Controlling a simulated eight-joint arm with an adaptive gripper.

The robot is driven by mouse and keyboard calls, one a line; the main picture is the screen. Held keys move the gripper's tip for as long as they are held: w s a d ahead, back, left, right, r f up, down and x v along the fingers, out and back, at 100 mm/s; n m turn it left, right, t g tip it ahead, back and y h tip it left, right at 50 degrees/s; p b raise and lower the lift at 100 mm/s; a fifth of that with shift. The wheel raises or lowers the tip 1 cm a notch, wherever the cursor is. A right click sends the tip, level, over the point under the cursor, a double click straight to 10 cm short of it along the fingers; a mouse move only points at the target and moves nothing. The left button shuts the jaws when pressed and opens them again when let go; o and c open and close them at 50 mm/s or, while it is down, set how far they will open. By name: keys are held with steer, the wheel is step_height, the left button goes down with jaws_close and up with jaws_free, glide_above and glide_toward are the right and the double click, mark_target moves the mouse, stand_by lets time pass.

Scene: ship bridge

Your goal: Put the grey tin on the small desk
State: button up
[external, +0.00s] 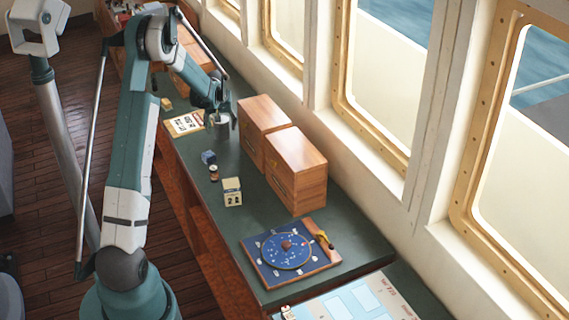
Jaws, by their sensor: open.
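My gripper (219,112) is low over the far half of the long green-topped desk (190,150) and points down. It is open. A small grey metallic shape, probably the grey tin (222,121), shows right at the fingertips. I cannot tell whether the fingers touch it, and the gripper partly hides it. I cannot tell for sure which surface is the small desk; a lower chart-covered top (350,299) stands at the near end.
Two wooden drawer boxes (297,170) stand by the windows. A blue cube (208,157), a small round jar (213,173), a calendar block (232,192) and a blue dial board (288,255) are on the desk. A paper card (184,123) lies left of my gripper.

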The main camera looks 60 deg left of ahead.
steer(key=v, duration=0.9)
stand_by(0.6)
steer(key=shift+c, duration=1)
